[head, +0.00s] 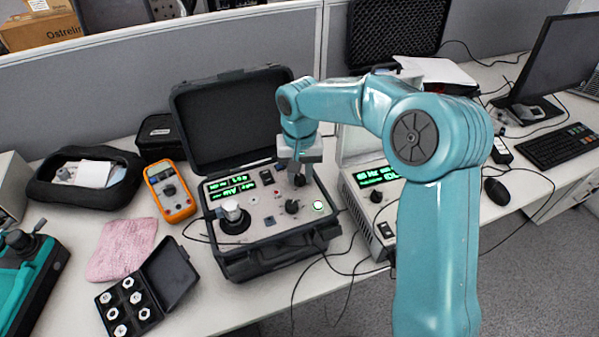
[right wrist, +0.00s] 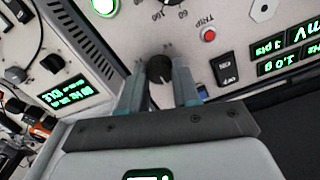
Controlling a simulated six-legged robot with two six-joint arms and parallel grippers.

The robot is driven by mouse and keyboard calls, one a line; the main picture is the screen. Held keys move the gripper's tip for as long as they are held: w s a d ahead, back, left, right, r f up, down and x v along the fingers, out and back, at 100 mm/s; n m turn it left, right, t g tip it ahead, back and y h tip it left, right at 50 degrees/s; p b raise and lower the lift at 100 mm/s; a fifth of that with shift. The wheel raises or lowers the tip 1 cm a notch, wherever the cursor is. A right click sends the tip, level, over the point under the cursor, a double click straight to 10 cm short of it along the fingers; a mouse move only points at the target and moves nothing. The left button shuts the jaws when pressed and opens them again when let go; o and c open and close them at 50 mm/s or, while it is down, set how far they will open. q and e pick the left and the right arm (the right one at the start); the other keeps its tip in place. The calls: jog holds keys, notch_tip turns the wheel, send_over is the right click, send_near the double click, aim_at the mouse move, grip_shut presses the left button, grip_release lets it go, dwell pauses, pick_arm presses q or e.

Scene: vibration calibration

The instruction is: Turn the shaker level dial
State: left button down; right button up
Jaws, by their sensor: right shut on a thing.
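The black dial (right wrist: 159,69) is a small ribbed knob on the pale panel of the open black calibrator case (head: 235,265). In the right wrist view it sits between the two fingers of my right gripper (right wrist: 158,92), which is shut on it. In the head view my right gripper (head: 298,168) comes down onto the panel's right half, and its fingers partly hide the dial (head: 299,181). The dial's label cannot be read. My left gripper is not in view.
A second black knob (head: 291,207) and a lit green button (head: 318,206) are close in front. A round sensor mount (head: 232,212) stands on the panel's left. A grey instrument (head: 365,200) stands close right. An orange multimeter (head: 170,191) and pink cloth (head: 122,248) lie left.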

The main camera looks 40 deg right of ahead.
aim_at(300, 177)
jog(key=shift+s+f, duration=0.1)
jog(key=o, duration=1.1)
jog(key=shift+c, duration=0.2)
jog(key=shift+r, duration=0.25)
notch_tip(300, 177, up, 16)
jog(key=p, duration=0.1)
jog(key=shift+p, duration=0.3)
